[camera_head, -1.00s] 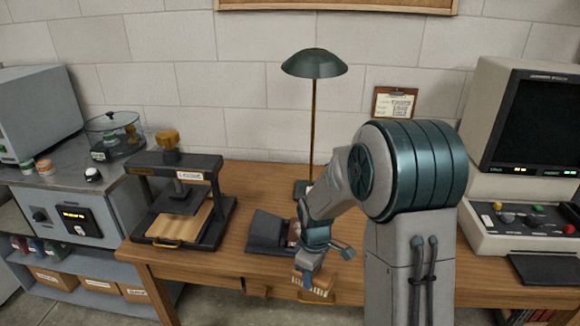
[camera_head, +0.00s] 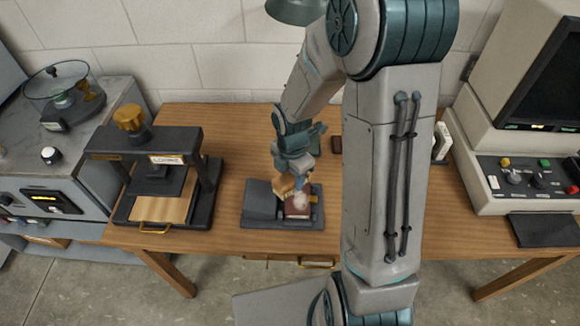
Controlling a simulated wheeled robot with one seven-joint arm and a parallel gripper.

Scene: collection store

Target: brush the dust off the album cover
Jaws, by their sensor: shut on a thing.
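The album (camera_head: 298,211) is a small dark red book. It lies on the right part of a dark grey cradle (camera_head: 262,214) on the wooden table, and a pale dusty patch shows on its cover. My gripper (camera_head: 292,178) is above the album and shut on a brush (camera_head: 283,187) with a tan wooden body. The gripper and brush hide the album's upper part. I cannot tell whether the bristles touch the cover.
A black press (camera_head: 190,192) with a tan board stands left of the cradle. A control console (camera_head: 530,185) stands at the right. A lamp shade (camera_head: 296,10) is at the back. Bare wooden tabletop (camera_head: 235,150) lies behind the cradle.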

